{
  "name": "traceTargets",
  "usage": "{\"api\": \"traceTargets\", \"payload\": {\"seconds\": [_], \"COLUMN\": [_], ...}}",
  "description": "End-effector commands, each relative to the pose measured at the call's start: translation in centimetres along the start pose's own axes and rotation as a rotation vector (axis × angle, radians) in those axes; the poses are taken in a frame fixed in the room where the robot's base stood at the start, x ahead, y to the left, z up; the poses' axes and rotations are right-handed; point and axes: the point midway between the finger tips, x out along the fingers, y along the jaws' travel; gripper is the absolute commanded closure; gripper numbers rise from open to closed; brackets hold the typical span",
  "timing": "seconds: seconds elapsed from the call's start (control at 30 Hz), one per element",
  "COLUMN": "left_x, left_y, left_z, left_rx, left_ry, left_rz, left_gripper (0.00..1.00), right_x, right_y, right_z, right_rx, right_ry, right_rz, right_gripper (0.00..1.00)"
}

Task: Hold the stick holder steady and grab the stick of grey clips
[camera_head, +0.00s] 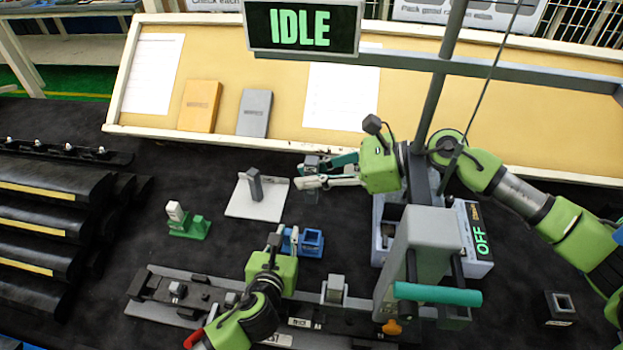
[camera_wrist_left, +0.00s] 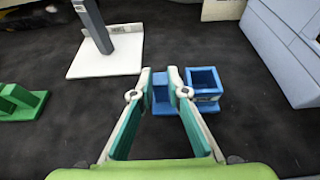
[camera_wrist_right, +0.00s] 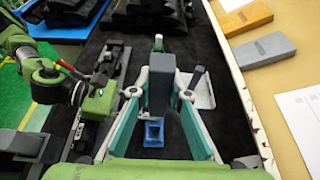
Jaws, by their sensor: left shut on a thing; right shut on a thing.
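The blue stick holder (camera_head: 312,243) stands on the dark table. Its square socket (camera_wrist_left: 203,80) looks empty in the left wrist view. My left gripper (camera_head: 283,240) is shut on the holder's blue upright block (camera_wrist_left: 161,92), beside the socket. My right gripper (camera_head: 318,180) is shut on a grey stick (camera_wrist_right: 159,92), which also shows in the head view (camera_head: 312,163). The stick is held clear above the holder, farther back in the head view. Individual clips cannot be made out. The right fingers partly hide the stick.
A white plate with a grey post (camera_head: 257,207) stands behind the blue holder. A green holder with a white stick (camera_head: 188,225) stands left. A grey press-like machine (camera_head: 425,250) stands right, with a long fixture (camera_head: 205,298) in front. Dark table lies bare between the holders.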

Motion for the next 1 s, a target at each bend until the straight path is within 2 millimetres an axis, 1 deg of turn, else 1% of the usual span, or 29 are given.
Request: {"api": "traceTargets", "payload": {"seconds": [0.07, 0.1, 0.17, 0.2, 0.5, 0.63, 0.77, 1.0], "left_x": [0.0, 0.0, 0.0, 0.0, -0.1, -0.8, -2.7, -7.6], "left_y": [0.0, 0.0, 0.0, 0.0, 0.0, 0.0, 0.0, 0.0], "left_z": [0.0, 0.0, 0.0, 0.0, 0.0, -0.1, -0.1, -0.1], "left_rx": [0.000, 0.000, 0.000, 0.000, 0.000, 0.000, 0.001, 0.000], "left_ry": [0.001, 0.001, 0.001, 0.001, 0.000, 0.000, 0.001, 0.002], "left_rz": [0.000, 0.000, 0.000, 0.000, 0.000, -0.001, -0.002, -0.002], "left_gripper": [1.00, 0.83, 0.67, 0.66, 0.66, 0.66, 0.66, 0.66], "right_x": [0.0, 0.0, 0.0, 0.0, 0.0, 0.0, 0.0, 0.0], "right_y": [0.0, 0.0, 0.0, 0.0, 0.0, 0.0, 0.0, 0.0], "right_z": [0.0, 0.0, 0.0, 0.0, 0.0, 0.0, 0.0, 0.0], "right_rx": [0.000, 0.000, 0.000, 0.000, 0.000, 0.000, 0.000, 0.000], "right_ry": [0.000, 0.000, 0.000, 0.000, -0.001, -0.001, -0.001, -0.001], "right_rz": [0.000, 0.000, 0.000, 0.000, 0.000, 0.000, 0.000, 0.000], "right_gripper": [1.00, 1.00, 1.00, 1.00, 1.00, 1.00, 1.00, 1.00]}}
